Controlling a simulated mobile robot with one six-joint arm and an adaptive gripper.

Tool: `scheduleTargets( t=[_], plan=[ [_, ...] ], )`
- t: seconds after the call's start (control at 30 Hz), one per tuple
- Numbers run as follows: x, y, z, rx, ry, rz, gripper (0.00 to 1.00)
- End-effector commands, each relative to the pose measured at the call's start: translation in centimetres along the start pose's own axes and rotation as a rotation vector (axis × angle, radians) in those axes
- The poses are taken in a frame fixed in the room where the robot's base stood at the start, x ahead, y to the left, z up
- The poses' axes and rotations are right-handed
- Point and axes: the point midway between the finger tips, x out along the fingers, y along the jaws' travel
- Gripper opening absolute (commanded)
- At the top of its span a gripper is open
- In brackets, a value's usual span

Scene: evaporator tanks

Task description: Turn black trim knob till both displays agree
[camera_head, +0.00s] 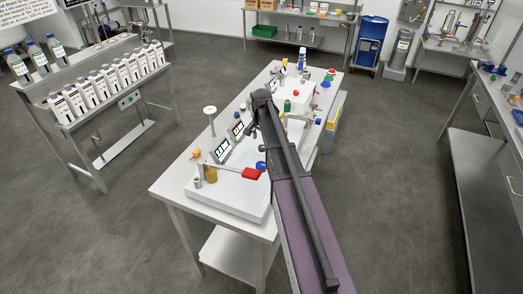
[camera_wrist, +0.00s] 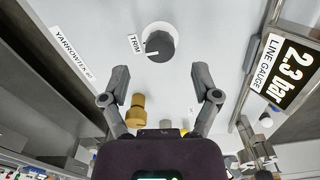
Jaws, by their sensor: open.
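The black trim knob (camera_wrist: 158,45) shows in the wrist view on a white panel, on a pale round base with a light pointer line. A TRIM label (camera_wrist: 136,44) is beside it. My gripper (camera_wrist: 161,84) is open and empty. Its fingertips are apart from the knob, below it in the picture, one to each side. The line gauge display (camera_wrist: 284,72) at right reads 2.3 bar. In the head view two displays (camera_head: 222,150) (camera_head: 238,129) stand on the bench, too small to read surely. My arm hides the knob there.
In the head view, a red lever handle (camera_head: 251,173) and a white post (camera_head: 210,118) stand on the bench. A bottle rack (camera_head: 105,90) is at left.

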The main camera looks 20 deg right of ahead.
Motion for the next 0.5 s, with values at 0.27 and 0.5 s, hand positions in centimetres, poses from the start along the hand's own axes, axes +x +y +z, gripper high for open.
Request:
scheduleTargets(
  t=[0.27, 0.5],
  plan=[
    [2.5, -0.1, 0.1, -0.001, 0.0, 0.0, 0.79],
    [3.6, -0.1, 0.1, -0.001, 0.0, 0.0, 0.79]
  ],
)
